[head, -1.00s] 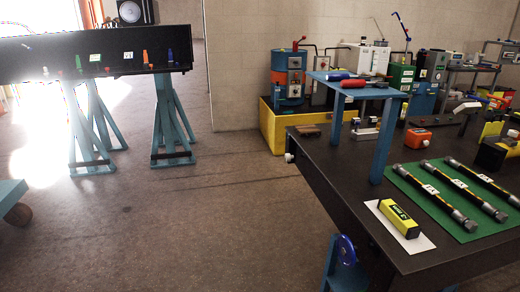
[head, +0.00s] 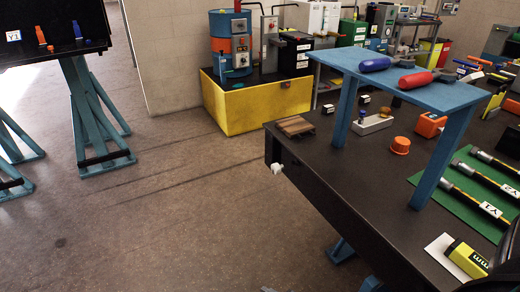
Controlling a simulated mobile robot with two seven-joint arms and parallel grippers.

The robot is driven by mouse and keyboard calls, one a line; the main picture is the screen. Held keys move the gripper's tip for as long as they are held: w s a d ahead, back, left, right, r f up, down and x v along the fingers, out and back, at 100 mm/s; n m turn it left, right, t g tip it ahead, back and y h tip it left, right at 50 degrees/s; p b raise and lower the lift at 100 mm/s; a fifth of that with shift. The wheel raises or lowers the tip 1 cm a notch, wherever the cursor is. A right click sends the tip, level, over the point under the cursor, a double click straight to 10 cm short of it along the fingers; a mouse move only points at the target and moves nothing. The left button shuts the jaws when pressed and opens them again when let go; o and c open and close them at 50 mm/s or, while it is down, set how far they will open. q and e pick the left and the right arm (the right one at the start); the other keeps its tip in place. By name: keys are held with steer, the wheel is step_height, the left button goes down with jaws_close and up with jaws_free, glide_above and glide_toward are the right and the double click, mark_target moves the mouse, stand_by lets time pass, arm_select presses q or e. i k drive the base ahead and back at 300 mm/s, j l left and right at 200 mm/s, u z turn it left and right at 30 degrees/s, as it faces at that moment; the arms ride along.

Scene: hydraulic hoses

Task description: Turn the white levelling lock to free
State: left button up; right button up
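A small white knob (head: 277,168) sticks out from the side of the black workbench (head: 310,172), near its far left corner. It looks like the white levelling lock, but it is too small in the head view to tell which way it is turned. Neither of my grippers is in view, and nothing is seen touching the knob.
Hoses lie on a green mat (head: 440,197) at right. A yellow bin (head: 240,112) stands behind the bench. Blue trestles (head: 92,110) stand at left. The floor (head: 170,215) between is clear.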

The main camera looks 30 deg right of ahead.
mark_target(276, 168)
steer(key=i+z, duration=0.15)
steer(key=i, duration=0.3)
steer(key=i+j+z, duration=0.2)
steer(key=i, duration=0.2)
steer(key=i+j+z, duration=0.15)
steer(key=i, duration=0.3)
steer(key=i+j+z, duration=0.15)
steer(key=i+z, duration=0.15)
steer(key=z, duration=0.2)
steer(key=i+j+z, duration=0.25)
steer(key=z, duration=0.25)
steer(key=i+j+z, duration=0.2)
steer(key=j+z, duration=0.15)
steer(key=z, duration=0.15)
steer(key=i+j+z, duration=0.15)
steer(key=j+z, duration=0.75)
steer(key=j, duration=0.15)
steer(key=j+z, duration=0.4)
steer(key=j, duration=0.2)
